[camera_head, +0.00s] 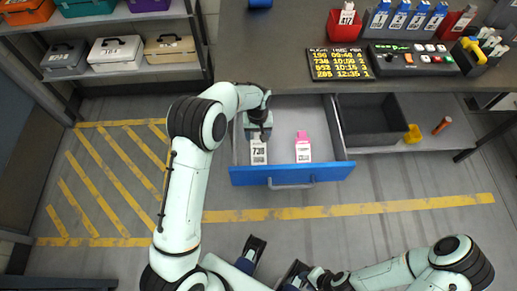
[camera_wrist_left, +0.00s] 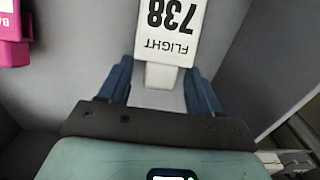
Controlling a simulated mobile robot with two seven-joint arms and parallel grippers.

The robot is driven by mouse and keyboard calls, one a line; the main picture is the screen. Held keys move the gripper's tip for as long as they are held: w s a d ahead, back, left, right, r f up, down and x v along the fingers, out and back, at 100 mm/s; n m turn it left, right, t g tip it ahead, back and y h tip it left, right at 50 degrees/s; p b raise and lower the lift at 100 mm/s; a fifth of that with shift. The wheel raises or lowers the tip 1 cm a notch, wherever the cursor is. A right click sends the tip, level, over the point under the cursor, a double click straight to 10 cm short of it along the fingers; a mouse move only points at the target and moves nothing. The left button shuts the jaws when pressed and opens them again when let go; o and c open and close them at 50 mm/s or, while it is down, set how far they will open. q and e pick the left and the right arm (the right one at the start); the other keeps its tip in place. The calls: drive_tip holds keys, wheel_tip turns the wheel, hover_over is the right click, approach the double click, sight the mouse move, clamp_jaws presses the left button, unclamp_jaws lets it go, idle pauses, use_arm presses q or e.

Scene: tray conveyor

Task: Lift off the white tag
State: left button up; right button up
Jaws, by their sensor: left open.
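The white tag (camera_head: 258,153) lies in the open blue-fronted drawer (camera_head: 290,174), on its left side. In the left wrist view the white tag (camera_wrist_left: 170,28) reads "FLIGHT 738" upside down, with a narrower white end towards me. My left gripper (camera_head: 260,133) is over the drawer at that end. In the wrist view the blue fingers of my left gripper (camera_wrist_left: 161,88) are apart, one on each side of the narrow end. Contact with the tag cannot be made out. My right arm (camera_head: 385,275) lies low at the right; its fingers cannot be made out clearly.
A pink-topped tag (camera_head: 303,148) lies in the drawer right of the white one and shows in the wrist view (camera_wrist_left: 14,40). A dark open bin (camera_head: 375,120) stands right of the drawer. The counter (camera_head: 270,50) is above; shelves with cases (camera_head: 115,52) stand left.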

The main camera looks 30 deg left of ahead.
use_arm(q)
drive_tip(key=shift+f, duration=0.35)
drive_tip(key=c, duration=1.1)
drive_tip(key=shift+o, duration=0.2)
drive_tip(key=shift+r, duration=0.2)
